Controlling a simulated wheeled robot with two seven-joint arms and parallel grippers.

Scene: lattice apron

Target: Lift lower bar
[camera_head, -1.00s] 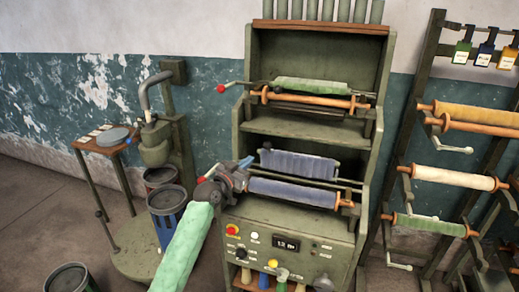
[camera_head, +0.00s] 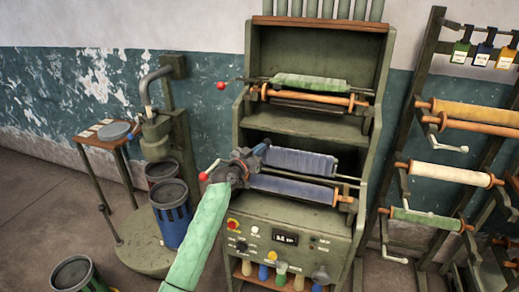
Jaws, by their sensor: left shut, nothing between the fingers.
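The lower bar is a thin metal rod (camera_head: 346,178) across the lower bay of the green machine, with a red ball (camera_head: 203,177) at its left end. A blue ribbed pad (camera_head: 300,161) sits just behind and above it. A blue-grey roll (camera_head: 292,188) with orange ends lies in front below. My left gripper (camera_head: 262,148) is shut and empty at the left end of the blue pad, overlapping the bar's left part in the picture. It hides part of the bar and the roll's left end. I cannot tell whether it touches the bar. My right gripper is not in view.
An upper bay holds a green pad (camera_head: 312,82) and an orange roller (camera_head: 315,98). The control panel (camera_head: 285,238) is below. A rack of rolls (camera_head: 452,178) stands right. Bins (camera_head: 171,214) and a small table (camera_head: 106,133) stand left.

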